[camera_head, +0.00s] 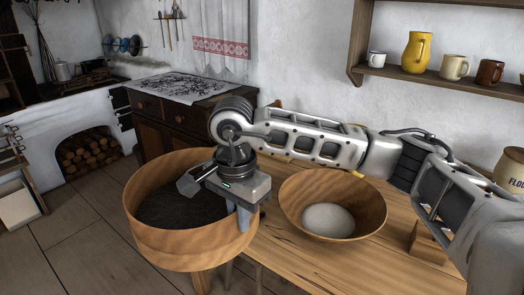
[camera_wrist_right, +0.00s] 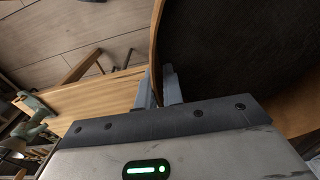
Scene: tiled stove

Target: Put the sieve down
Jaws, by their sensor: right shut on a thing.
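The sieve (camera_head: 190,247) is a round wooden hoop with a dark mesh bottom, at the left of the table in the head view. My right gripper (camera_head: 243,218) is shut on the sieve's right rim. In the right wrist view, the fingers (camera_wrist_right: 159,88) pinch the wooden rim, and the dark mesh (camera_wrist_right: 235,50) fills the upper right. The sieve hangs out past the table's left end, looking roughly level. Whether its underside touches anything is hidden. My left gripper is not in view.
A wooden bowl with white flour (camera_head: 328,220) stands on the wooden table (camera_head: 330,262), close to the right of the sieve. A wooden block (camera_head: 428,243) and a flour canister (camera_head: 511,170) are farther right. Bare tabletop shows in front of the bowl.

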